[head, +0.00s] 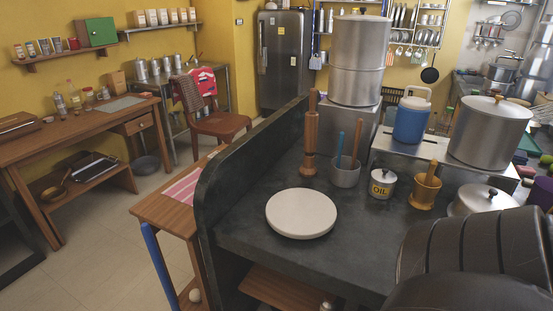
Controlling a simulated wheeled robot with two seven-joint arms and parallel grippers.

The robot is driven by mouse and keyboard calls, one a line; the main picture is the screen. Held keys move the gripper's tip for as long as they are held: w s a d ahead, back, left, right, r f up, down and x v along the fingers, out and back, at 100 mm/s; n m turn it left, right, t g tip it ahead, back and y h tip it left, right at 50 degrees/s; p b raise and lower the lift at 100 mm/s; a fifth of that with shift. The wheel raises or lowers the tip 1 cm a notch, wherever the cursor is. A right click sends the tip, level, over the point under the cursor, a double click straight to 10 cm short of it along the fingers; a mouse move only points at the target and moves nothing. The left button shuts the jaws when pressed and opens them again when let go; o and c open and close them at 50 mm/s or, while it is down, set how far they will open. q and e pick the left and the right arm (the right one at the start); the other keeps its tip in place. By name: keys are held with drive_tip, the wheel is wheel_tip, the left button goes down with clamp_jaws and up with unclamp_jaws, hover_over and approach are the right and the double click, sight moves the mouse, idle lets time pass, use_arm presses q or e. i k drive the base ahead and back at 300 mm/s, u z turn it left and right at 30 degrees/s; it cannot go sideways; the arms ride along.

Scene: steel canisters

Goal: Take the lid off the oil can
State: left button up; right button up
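The oil can (380,189) is a small white pot with a dark "OIL" label. It stands upright on the dark counter, right of the middle of the head view. Its grey metal lid (384,177), with a small knob on top, sits on the can. Neither of my grippers is in view, so I cannot see their state or their place relative to the can.
A brass mortar with pestle (425,188) stands close right of the can; a grey cup with utensils (345,173) stands left. A metal stand (392,154) is behind. A white round board (301,213) lies front left. A large dark ribbed shape (470,245) fills the lower right.

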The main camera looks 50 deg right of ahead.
sight(384, 175)
drive_tip(key=u, duration=1.1)
drive_tip(key=k, duration=0.35)
drive_tip(key=z, duration=2.1)
